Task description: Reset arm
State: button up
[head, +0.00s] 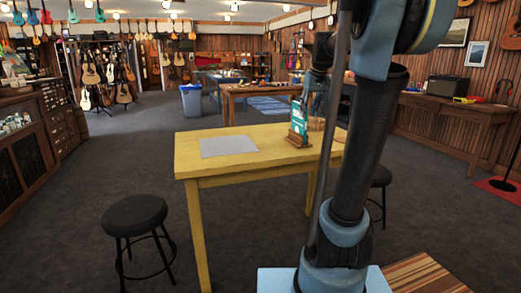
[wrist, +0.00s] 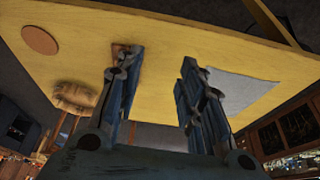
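My arm rises through the right of the head view and passes out of the top. My gripper (head: 311,98) hangs behind it, over the far right part of the yellow table (head: 190,160). In the wrist view my gripper (wrist: 159,56) has its two fingers well apart, with only bare yellow tabletop showing between them. The gripper is open and empty. A green and white card in a wooden stand (head: 299,138) is close to the gripper in the head view. I cannot tell the exact gap between them.
A grey sheet (head: 228,146) lies on the table's left part. A round brown disc (wrist: 39,40) and a basket (wrist: 76,95) show on the table in the wrist view. Black stools (head: 135,215) stand beside the table.

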jog(key=s+f+m, duration=0.1)
jog(key=s+f, duration=1.2)
jog(key=s, duration=0.3)
jog(key=s+a+f+m+g+h, duration=0.1)
jog(key=s+f+m, duration=0.1)
jog(key=s+f, duration=1.2)
jog(key=s, duration=0.2)
jog(key=shift+s+f+g, duration=0.2)
jog(key=shift+s+g, duration=0.1)
jog(key=shift+s, duration=0.05)
